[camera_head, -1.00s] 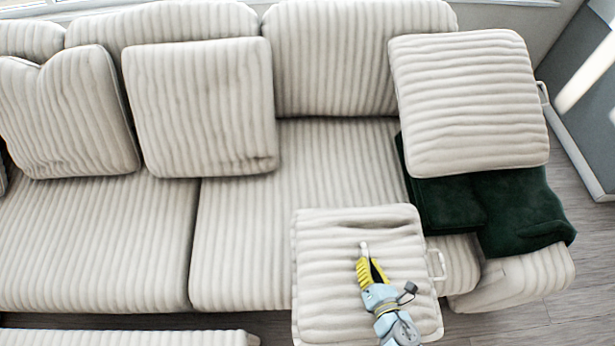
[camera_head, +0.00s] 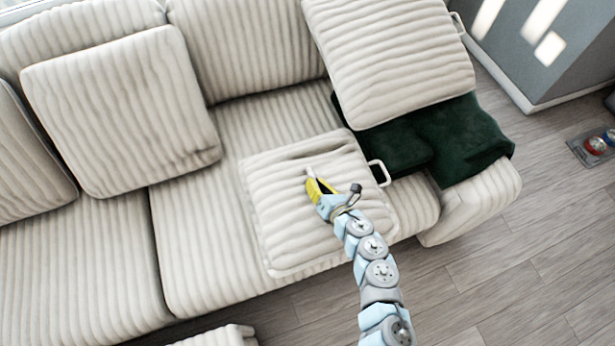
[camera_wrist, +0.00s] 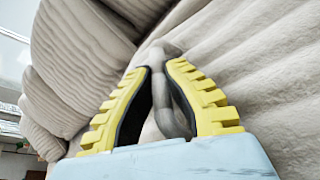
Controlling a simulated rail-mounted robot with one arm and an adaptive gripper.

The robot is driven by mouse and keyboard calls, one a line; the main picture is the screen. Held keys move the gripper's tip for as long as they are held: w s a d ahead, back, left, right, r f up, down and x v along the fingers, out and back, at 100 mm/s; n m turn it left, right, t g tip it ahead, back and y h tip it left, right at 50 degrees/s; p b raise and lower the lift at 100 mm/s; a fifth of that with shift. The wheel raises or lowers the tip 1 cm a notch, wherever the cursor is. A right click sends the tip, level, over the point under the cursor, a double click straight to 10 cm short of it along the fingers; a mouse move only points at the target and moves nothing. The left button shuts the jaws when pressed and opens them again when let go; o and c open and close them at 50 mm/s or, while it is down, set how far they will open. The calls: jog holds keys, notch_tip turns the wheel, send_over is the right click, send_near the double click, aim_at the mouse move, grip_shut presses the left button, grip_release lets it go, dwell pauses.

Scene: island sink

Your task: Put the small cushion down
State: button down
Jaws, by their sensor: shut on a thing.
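The small cushion (camera_head: 285,215), pale cream and ribbed with a loop handle on its right side, is below my gripper (camera_head: 312,178) in the head view. My gripper is shut on a pale part near the middle of the cushion's upper face. In the wrist view the yellow fingers (camera_wrist: 158,68) close around a grey loop-like piece, with the cushion's ribbed cloth (camera_wrist: 265,60) beside it. The cushion lies over the front of the sofa seat, near its right end. I cannot tell whether it touches the seat.
The sofa seat (camera_head: 185,240) is bare left of the cushion. A large cushion (camera_head: 390,60) rests on dark green cloth (camera_head: 460,140) at the right end. Another cushion (camera_head: 120,105) leans on the backrest. Wooden floor (camera_head: 500,270) is clear at lower right.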

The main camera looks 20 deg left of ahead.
aim_at(312, 172)
jog(key=w+a, duration=0.4)
jog(key=shift+w+a+b, duration=0.1)
jog(key=shift+w+b, duration=0.05)
jog(key=shift+b, duration=0.15)
notch_tip(312, 172, down, 3)
jog(key=shift+f+b, duration=0.15)
jog(key=shift+b, duration=0.35)
jog(key=shift+f+b, duration=0.55)
jog(key=shift+f, duration=1.1)
jog(key=shift+w+a+f, duration=0.1)
jog(key=shift+f, duration=0.1)
jog(key=c, duration=1.2)
grip_release()
jog(key=shift+c, duration=0.2)
